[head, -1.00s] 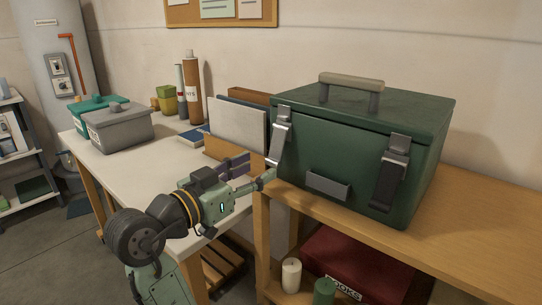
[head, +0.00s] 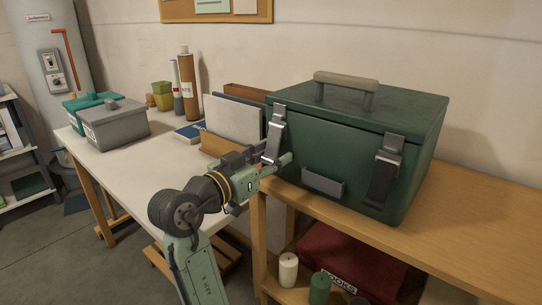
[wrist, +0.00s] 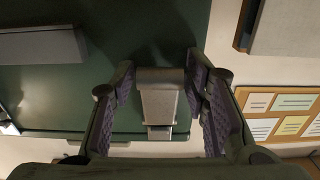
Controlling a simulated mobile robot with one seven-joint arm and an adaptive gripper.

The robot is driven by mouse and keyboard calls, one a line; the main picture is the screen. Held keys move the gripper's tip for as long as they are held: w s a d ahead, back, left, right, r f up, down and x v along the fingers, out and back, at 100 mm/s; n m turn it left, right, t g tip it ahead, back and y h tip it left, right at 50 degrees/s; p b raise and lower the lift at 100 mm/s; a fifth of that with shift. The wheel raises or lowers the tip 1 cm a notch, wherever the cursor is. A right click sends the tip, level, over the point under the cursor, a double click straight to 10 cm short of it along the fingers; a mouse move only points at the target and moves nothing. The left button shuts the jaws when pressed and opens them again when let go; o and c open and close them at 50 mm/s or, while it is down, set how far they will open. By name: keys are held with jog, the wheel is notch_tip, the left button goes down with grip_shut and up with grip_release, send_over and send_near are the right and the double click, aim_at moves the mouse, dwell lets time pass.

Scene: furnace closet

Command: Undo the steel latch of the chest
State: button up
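The green chest (head: 345,150) stands on the wooden bench with its lid down. Its front carries a bright steel latch (head: 277,125) at the left and a darker latch (head: 386,170) at the right. My gripper (head: 277,156) is at the lower end of the steel latch. In the wrist view, the steel latch (wrist: 159,104) sits between the two spread fingers of my gripper (wrist: 161,76), with a gap visible on each side. The fingers look open and hold nothing. My gripper partly hides the latch's lower end in the head view.
A grey plate (head: 323,185) is on the chest front between the latches. Folders (head: 232,119) stand just left of the chest. Grey (head: 115,128) and teal (head: 84,112) boxes sit on the white table. A red box (head: 350,262) and candles (head: 289,270) are on the shelf below.

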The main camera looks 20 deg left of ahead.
grip_shut()
